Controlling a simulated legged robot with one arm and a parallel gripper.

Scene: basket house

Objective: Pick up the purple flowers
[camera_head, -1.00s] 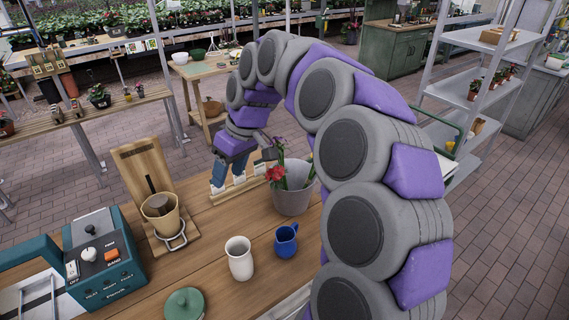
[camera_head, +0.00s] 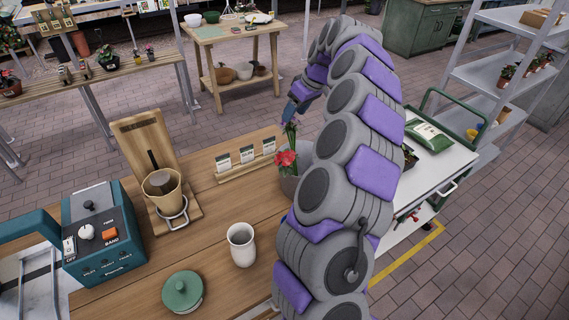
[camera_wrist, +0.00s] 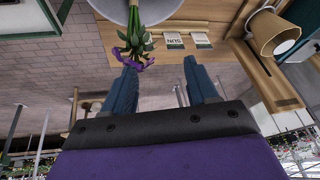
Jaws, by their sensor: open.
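The purple flowers (camera_head: 291,129) stand above the grey bucket (camera_head: 290,187) on the wooden table, beside red flowers (camera_head: 286,159). In the wrist view the purple flowers (camera_wrist: 137,48) have green leaves and stems that run to the bucket rim (camera_wrist: 112,13). My gripper (camera_wrist: 160,65) is open, with its two blue fingers apart and nothing held. The purple blooms are at the tip of the left finger in that view, reaching a little into the gap. In the head view my gripper (camera_head: 297,101) is just above the blooms, and my arm hides part of the bucket.
A white cup (camera_head: 241,245), a green lidded pot (camera_head: 183,292), a teal machine (camera_head: 100,235) and a wooden stand with a tan cup (camera_head: 160,187) are on the table. A seed-packet rack (camera_head: 246,160) stands left of the bucket. A white cart (camera_head: 440,160) is at right.

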